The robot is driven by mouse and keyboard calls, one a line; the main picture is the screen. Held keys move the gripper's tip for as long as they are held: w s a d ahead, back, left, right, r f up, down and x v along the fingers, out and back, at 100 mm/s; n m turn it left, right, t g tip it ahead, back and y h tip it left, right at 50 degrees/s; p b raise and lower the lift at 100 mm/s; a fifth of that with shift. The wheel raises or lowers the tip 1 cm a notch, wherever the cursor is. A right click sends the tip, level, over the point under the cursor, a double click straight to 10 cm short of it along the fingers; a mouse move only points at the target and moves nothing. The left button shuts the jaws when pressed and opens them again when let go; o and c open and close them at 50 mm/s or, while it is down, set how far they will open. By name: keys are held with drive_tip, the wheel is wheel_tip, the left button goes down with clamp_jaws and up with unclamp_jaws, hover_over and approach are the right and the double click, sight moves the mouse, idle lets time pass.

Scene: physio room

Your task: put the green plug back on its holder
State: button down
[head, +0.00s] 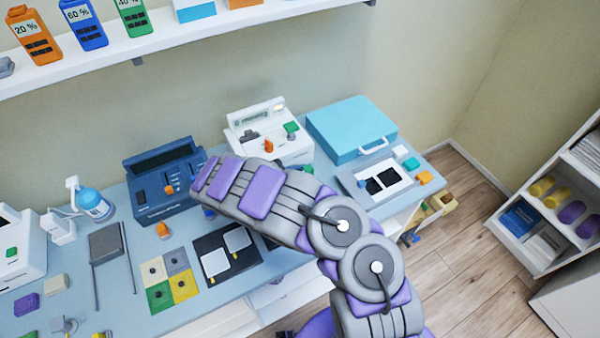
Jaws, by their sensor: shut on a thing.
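My arm reaches from the bottom right to the upper left, and its far end lies over the bench beside the dark blue device (160,185). My gripper's fingers do not show; the arm hides whatever is beneath its end. I see no plug between jaws. A green knob-like piece (291,128) and an orange one (269,146) sit on the white device (297,152) at the back. Another green piece (306,170) shows partly beside my forearm. I cannot tell which green piece is the plug, or which thing is its holder.
The bench (85,285) is crowded: a board of coloured squares (160,295), a black panel (216,268), a spray bottle (92,203) and a turquoise case (350,127). A wall shelf (215,35) with bottles hangs above. Wooden floor (475,255) lies open at the right.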

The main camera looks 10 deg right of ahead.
drive_tip(key=shift+f, duration=0.5)
idle(0.5)
drive_tip(key=c, duration=0.8)
unclamp_jaws()
drive_tip(key=shift+a, duration=0.1)
drive_tip(key=p+v, duration=0.2)
drive_tip(key=v, duration=1.5)
drive_tip(key=shift+a, duration=0.2)
drive_tip(key=shift+d, duration=0.1)
